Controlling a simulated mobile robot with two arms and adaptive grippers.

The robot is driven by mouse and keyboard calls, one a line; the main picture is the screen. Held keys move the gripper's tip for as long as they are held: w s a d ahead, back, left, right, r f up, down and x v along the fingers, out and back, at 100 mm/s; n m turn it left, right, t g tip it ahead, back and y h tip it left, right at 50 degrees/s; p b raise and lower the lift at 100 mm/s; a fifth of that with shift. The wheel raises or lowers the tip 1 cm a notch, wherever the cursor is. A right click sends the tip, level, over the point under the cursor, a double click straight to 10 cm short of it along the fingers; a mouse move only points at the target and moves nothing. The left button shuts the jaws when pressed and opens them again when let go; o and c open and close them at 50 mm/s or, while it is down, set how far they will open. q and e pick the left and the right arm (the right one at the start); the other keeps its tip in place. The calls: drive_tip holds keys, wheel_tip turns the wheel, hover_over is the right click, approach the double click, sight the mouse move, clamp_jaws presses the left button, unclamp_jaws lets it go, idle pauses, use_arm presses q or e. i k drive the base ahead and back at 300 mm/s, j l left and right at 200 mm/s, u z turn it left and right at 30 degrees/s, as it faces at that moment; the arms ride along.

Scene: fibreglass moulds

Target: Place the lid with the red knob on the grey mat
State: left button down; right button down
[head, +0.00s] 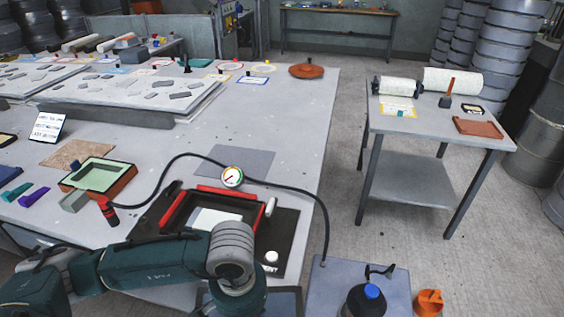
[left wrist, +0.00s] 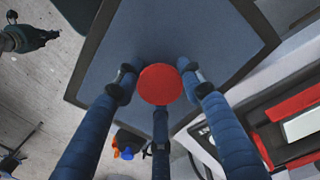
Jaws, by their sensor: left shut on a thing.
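The lid (left wrist: 150,35) is a blue-grey square panel with a dark border. Its round red knob (left wrist: 159,84) is at the middle of the left wrist view. My left gripper (left wrist: 159,88) is shut on the knob, its fingers around it. In the head view my left arm covers most of the lid, and only a corner of it (head: 286,300) shows at the bottom, near the table's front edge. The grey mat (head: 236,160) lies flat and empty on the table, beyond the black mould.
The black mould with red edges (head: 165,222) lies between the lid and the mat. A green-lined mould (head: 100,174) stands left. A black pot with a blue cap (head: 366,300) and an orange cup (head: 429,302) stand lower right.

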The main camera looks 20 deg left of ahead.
sight(236, 163)
drive_tip(key=l+z, duration=0.7)
drive_tip(key=i+l+z, duration=0.1)
drive_tip(key=l+z, duration=0.25)
drive_tip(key=i+l+z, duration=0.45)
drive_tip(key=i+l, duration=0.65)
drive_tip(key=i+u, duration=0.45)
drive_tip(key=i+l+u, duration=0.1)
drive_tip(key=i+u, duration=0.35)
drive_tip(key=i+j+u, duration=0.2)
drive_tip(key=i+u, duration=0.2)
drive_tip(key=i, duration=0.15)
drive_tip(key=i+u, duration=0.45)
drive_tip(key=i+l+u, duration=0.2)
drive_tip(key=i+u, duration=0.2)
drive_tip(key=i, duration=0.25)
drive_tip(key=i+j+u, duration=0.15)
drive_tip(key=i+u, duration=0.15)
drive_tip(key=u, duration=0.15)
drive_tip(key=i+j+u, duration=0.1)
drive_tip(key=i+u, duration=0.55)
drive_tip(key=u, duration=0.2)
drive_tip(key=i+l+u, duration=0.2)
drive_tip(key=u, duration=0.25)
drive_tip(key=i+u, duration=0.45)
drive_tip(key=i, duration=0.5)
drive_tip(key=i+j+z, duration=0.1)
drive_tip(key=i, duration=0.5)
